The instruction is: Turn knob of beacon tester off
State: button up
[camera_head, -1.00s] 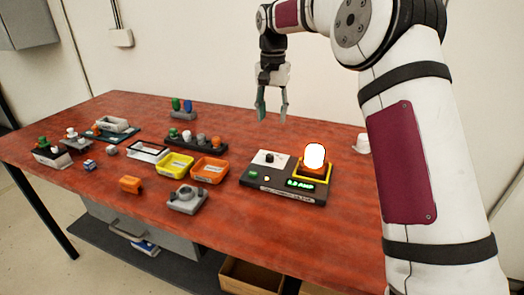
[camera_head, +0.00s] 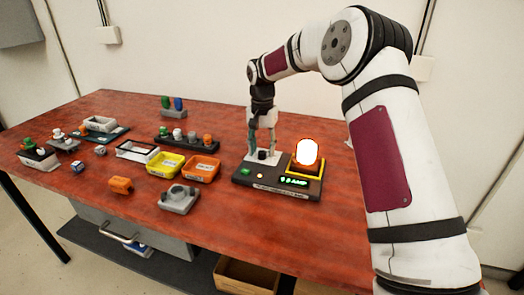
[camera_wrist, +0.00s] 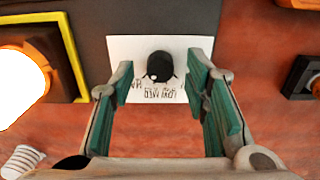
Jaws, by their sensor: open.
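The beacon tester (camera_head: 244,177) is a dark box on the red table in the head view. Its lit beacon (camera_head: 306,152) glows white-orange inside a yellow frame, and a green display (camera_head: 294,182) is lit below it. The black knob (camera_wrist: 160,65) sits on a white label plate (camera_wrist: 122,48) in the wrist view. My gripper (camera_head: 262,148) is above the plate, pointing down. In the wrist view my gripper (camera_wrist: 180,105) is open, its green-padded fingers spread to either side of the knob's near side.
A yellow tray (camera_head: 166,164) and an orange tray (camera_head: 198,169) stand left of the tester. A grey fixture (camera_head: 178,200) lies in front of them. A dark rack with several coloured caps (camera_head: 190,141) is behind. The table front right of the tester is clear.

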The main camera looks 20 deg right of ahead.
jog(key=shift+f, duration=0.6)
grip_shut()
